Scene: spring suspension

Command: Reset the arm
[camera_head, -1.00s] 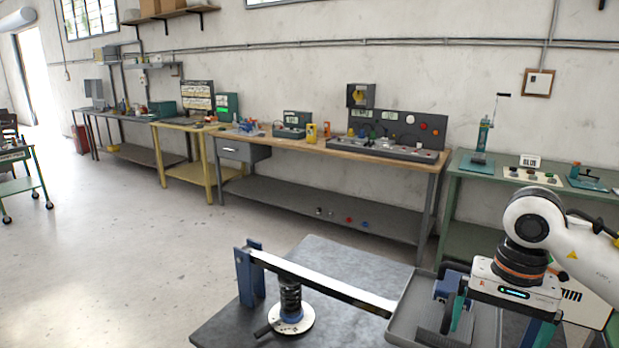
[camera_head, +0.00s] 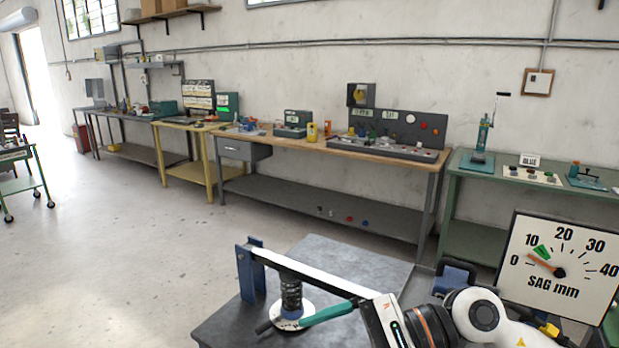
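The suspension rig stands on a dark grey table (camera_head: 225,322). A long arm bar (camera_head: 318,279) runs from a blue post (camera_head: 250,277) down to the right. A dark coil spring (camera_head: 291,292) stands upright under the bar on a round white base (camera_head: 287,313) with a short dark lever (camera_head: 264,328). My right gripper (camera_head: 303,323) reaches in from the right, its teal finger tip at the right front of the white base. Contact is unclear, and the other finger is not distinguishable. The sag gauge (camera_head: 556,277) has an orange needle between 0 and 10, below its green mark. My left gripper is out of view.
A blue block-shaped part (camera_head: 455,277) stands behind my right arm. A green bench (camera_head: 470,170) with a small press and coloured buttons is behind at the right. A wooden-topped workbench (camera_head: 330,146) lines the wall.

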